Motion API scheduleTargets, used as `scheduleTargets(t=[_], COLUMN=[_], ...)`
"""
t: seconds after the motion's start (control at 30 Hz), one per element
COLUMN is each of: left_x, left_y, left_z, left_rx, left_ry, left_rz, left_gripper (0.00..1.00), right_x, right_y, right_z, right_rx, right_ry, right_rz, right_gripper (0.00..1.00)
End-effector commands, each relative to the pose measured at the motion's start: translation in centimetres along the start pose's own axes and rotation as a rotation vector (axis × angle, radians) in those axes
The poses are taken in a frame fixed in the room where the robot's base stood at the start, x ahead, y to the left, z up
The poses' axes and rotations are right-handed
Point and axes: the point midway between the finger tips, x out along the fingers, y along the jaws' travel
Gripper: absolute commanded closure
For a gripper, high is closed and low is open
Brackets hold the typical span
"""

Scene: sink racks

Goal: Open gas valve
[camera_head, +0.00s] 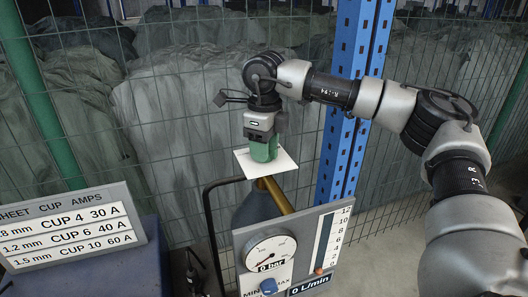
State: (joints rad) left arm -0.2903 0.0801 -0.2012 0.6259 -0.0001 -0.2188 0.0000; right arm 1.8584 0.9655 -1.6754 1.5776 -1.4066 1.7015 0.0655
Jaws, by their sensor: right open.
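The green valve knob (264,151) stands upright in the middle of the picture, above a white square card (283,163). A brass stem (275,196) shows below the card, in front of a dark gas cylinder (252,210). My right gripper (262,134) points down right at the top of the knob, with its jaws open. I cannot tell whether the fingers touch the knob. The pressure dial (270,254) in front shows "0 bar", and the flow scale (328,241) shows "0 L/min". My left gripper is not in view.
A sign with cup and amp figures (70,228) stands at the left on a blue box (105,270). A bent black pipe (208,215) rises left of the cylinder. Behind are a wire fence (160,130), a blue post (350,100) and covered heaps (65,110).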

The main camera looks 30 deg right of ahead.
Motion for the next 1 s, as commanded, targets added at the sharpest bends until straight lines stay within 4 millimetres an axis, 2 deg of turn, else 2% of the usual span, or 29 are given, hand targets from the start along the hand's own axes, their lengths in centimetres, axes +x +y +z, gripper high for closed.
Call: scheduleTargets(t=[0.17,0.37,0.5,1.0], left_x=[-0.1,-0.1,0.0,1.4], left_y=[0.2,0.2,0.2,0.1], left_z=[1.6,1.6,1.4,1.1], left_rx=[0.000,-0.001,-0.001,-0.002], left_ry=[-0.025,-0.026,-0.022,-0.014], left_rz=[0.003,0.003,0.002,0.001], left_gripper=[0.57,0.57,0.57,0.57], right_x=[-0.1,-0.1,0.0,0.1], right_y=[0.0,0.0,0.0,0.0], right_z=[0.0,0.0,0.0,0.0], right_rx=[0.000,0.000,0.032,0.760], right_ry=[0.000,0.000,0.001,0.002], right_rz=[0.000,0.000,0.000,0.001], right_gripper=[0.53,0.84,0.86,0.86])
